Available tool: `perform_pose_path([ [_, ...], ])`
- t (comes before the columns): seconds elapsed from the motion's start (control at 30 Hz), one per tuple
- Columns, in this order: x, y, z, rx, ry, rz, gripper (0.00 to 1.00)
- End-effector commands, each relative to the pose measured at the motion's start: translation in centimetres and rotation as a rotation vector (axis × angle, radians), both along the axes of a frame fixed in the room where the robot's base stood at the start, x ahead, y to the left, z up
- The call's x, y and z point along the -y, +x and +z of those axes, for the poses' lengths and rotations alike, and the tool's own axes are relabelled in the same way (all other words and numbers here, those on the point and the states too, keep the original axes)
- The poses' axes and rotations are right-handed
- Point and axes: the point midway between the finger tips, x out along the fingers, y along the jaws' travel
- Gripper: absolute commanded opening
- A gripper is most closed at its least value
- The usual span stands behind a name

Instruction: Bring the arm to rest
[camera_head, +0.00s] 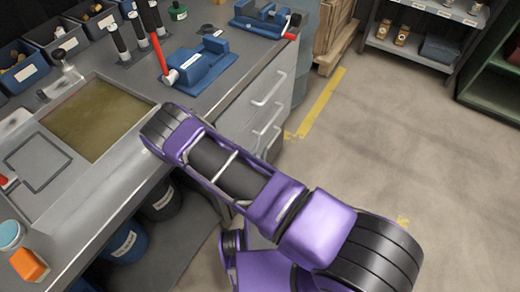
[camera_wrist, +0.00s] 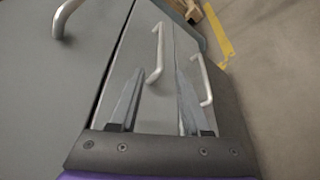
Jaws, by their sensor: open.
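My purple and black arm stretches from the lower right of the head view up to the front edge of the grey workbench (camera_head: 130,178). The gripper end is hidden behind the arm in the head view. In the wrist view my gripper (camera_wrist: 157,90) shows with two thin grey fingers standing apart and nothing between them. Beyond the fingers are the grey drawer fronts with metal bar handles (camera_wrist: 155,55). I cannot tell whether a finger touches a drawer front.
On the bench are a blue pump with a red lever (camera_head: 195,65), a blue vise (camera_head: 262,18), a recessed basin (camera_head: 98,118) and an orange block (camera_head: 28,264). Buckets (camera_head: 125,243) stand under the bench. Open floor (camera_head: 400,130) lies to the right, before shelves (camera_head: 425,45).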

Motion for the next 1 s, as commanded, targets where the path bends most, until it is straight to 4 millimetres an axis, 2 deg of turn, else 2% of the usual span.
perform_pose_path([
  [0.2,-0.4,-1.4,0.3,0.0,0.0,0.0,0.47],
  [0.77,-0.3,-1.3,0.4,0.001,-0.002,-0.006,0.47],
  [0.87,1.1,-0.4,1.4,0.013,-0.02,-0.05,0.47],
  [0.97,4.5,1.4,3.5,0.037,-0.063,-0.153,0.47],
  [1.0,6.3,2.1,4.6,0.045,-0.083,-0.209,0.47],
])
